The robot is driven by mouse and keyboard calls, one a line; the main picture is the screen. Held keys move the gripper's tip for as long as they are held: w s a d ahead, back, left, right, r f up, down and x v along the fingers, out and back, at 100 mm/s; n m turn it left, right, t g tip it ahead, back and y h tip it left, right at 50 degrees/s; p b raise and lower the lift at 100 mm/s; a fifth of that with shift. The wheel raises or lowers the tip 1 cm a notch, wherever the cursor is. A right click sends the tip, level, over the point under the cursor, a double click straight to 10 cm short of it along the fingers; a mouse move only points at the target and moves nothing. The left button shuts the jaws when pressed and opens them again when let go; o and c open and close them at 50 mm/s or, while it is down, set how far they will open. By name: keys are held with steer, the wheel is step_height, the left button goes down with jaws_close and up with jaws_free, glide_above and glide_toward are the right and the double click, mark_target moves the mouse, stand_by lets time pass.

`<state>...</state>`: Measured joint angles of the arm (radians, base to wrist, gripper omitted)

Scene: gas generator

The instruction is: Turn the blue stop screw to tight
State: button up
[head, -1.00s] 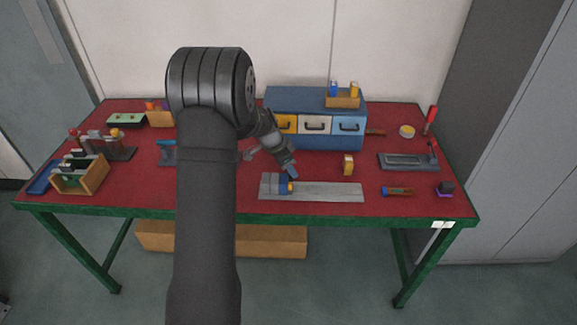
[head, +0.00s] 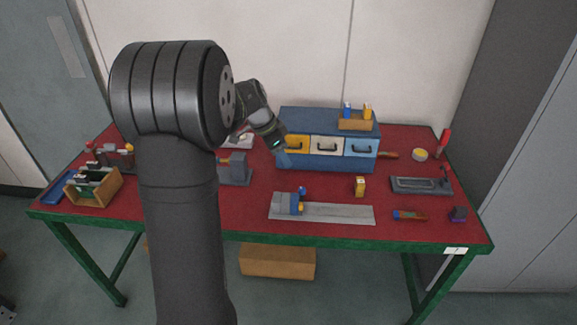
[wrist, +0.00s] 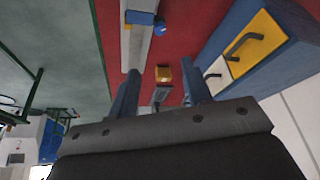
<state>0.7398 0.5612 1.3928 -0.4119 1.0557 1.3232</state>
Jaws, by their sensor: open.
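A blue screw knob (head: 302,190) shows at the back of a blue-grey stop block (head: 290,204) on a long grey plate (head: 340,213). I take it to be the stop screw; how tight it is cannot be told. In the wrist view the knob (wrist: 160,28) and block (wrist: 139,17) are near the top, beyond my fingertips. My gripper (head: 282,160) is in front of the drawer cabinet's left end, behind and above the plate, apart from the screw. In the wrist view my gripper (wrist: 161,71) has its fingers spread with nothing held.
The blue drawer cabinet (head: 335,128) stands close behind my gripper. A yellow block (head: 360,187) stands behind the plate's right end. A grey tray (head: 420,186) and a handled tool (head: 410,215) lie at right. A grey fixture (head: 236,168) stands left. Red tabletop between is clear.

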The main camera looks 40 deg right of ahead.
steer(key=shift+a+r, duration=0.3)
steer(key=shift+r, duration=0.35)
steer(key=n+t+y, duration=0.2)
steer(key=n+t, duration=0.3)
steer(key=n, duration=0.8)
glide_toward(302, 189)
steer(key=shift+n+h, duration=0.3)
steer(key=x, duration=0.8)
steer(key=shift+a+f, duration=0.15)
steer(key=shift+a, duration=0.1)
steer(key=shift+c, duration=0.5)
jaws_close()
